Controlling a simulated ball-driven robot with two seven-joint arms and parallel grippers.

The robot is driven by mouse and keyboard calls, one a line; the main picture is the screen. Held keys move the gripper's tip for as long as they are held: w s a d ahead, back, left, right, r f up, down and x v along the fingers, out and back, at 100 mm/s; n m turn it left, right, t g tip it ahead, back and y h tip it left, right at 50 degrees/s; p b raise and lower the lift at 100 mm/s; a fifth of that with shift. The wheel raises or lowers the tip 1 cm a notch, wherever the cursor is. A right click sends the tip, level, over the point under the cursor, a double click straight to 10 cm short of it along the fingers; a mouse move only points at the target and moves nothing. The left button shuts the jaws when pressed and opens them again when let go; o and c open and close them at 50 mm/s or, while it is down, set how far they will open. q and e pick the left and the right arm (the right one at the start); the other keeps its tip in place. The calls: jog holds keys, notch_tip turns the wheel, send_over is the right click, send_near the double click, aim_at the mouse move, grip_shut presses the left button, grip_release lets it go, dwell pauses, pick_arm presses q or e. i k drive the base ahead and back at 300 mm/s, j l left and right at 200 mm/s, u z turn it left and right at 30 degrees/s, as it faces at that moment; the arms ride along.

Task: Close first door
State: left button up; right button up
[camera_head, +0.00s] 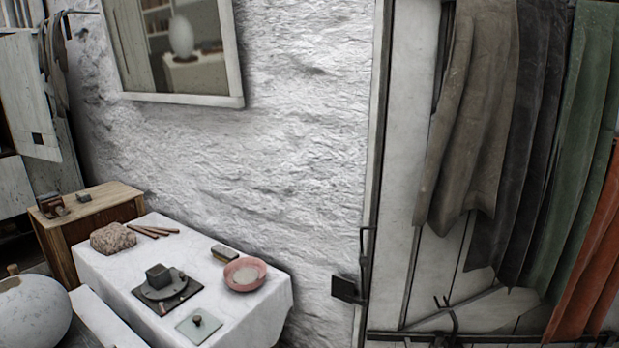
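A pale, worn door (28,95) with a small dark square plate near its lower right stands at the far left, seeming to stand open from a cabinet that the frame edge cuts off. A white plank door (402,150) with dark iron fittings is at the right, partly hidden behind hanging cloths. A dark latch (347,290) sits at its left edge. I cannot tell which one is the first door. Neither of my grippers shows in the head view.
A large pale sphere (30,315) is at bottom left. Grey, green and orange cloths (470,120) hang at right.

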aim_at(498, 205)
jog(key=z, duration=1.35)
jog(key=i+l, duration=0.2)
jog(key=i, duration=0.15)
jog(key=i+l+u, duration=0.1)
jog(key=i, duration=0.2)
